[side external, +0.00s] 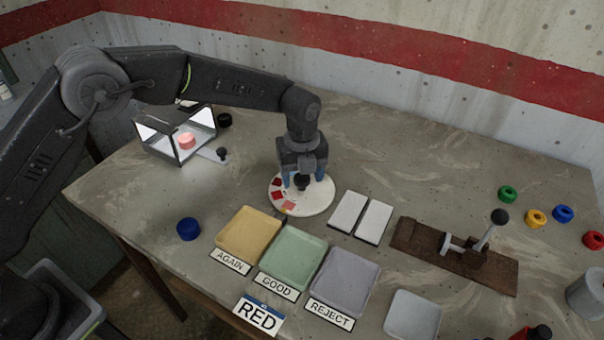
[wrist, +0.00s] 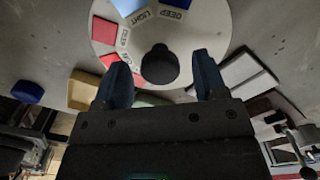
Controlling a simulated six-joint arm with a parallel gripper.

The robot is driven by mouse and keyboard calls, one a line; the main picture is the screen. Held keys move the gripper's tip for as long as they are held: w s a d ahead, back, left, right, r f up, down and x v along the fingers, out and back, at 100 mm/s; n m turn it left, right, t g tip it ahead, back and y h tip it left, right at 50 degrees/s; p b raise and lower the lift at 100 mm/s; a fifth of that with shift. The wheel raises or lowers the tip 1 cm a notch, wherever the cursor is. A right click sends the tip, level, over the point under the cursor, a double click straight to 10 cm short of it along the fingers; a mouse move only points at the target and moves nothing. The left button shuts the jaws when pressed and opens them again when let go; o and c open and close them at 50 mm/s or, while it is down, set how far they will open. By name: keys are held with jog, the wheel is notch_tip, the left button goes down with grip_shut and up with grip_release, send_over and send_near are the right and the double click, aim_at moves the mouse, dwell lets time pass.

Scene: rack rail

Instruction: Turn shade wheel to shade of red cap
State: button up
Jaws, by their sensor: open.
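The shade wheel (side external: 318,200) is a white disc with red patches on its near-left part and a black centre knob (wrist: 160,64). In the wrist view the wheel (wrist: 205,25) shows red and blue patches and words such as LIGHT and DEEP. My gripper (side external: 304,181) is open above the wheel, its blue fingers on either side of the knob in the side view. In the wrist view the open fingers (wrist: 163,82) show no contact with the knob. A pale pinkish-red cap (side external: 186,141) sits in the lit box at the back left.
The lit box (side external: 162,148) has a small black-knobbed slide beside it. Yellow, green and grey trays, labelled AGAIN, GOOD and REJECT, stand in front, by a RED card (side external: 258,315). White pads (side external: 348,211) and a lever board (side external: 415,240) lie right. A blue cap (side external: 188,229) stands left.

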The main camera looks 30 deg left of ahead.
aim_at(301, 177)
notch_tip(301, 177, up, 14)
jog(key=shift+f, duration=0.15)
dwell(0.6)
jog(key=s+a+r+n+t, duration=0.3)
jog(key=s+a+r+n, duration=0.9)
jog(key=s+n, duration=0.2)
jog(key=s+a+f+n+t, duration=0.1)
jog(key=s+a+f+n, duration=0.1)
jog(key=s+n, duration=0.4)
jog(key=s+a+f+n+t, duration=0.1)
jog(key=s+a+f+n, duration=0.2)
jog(key=s+n, duration=0.4)
jog(key=s+a, duration=0.1)
jog(key=s, duration=0.2)
jog(key=shift+s+f+t, duration=0.3)
jog(key=shift+s+f, duration=0.05)
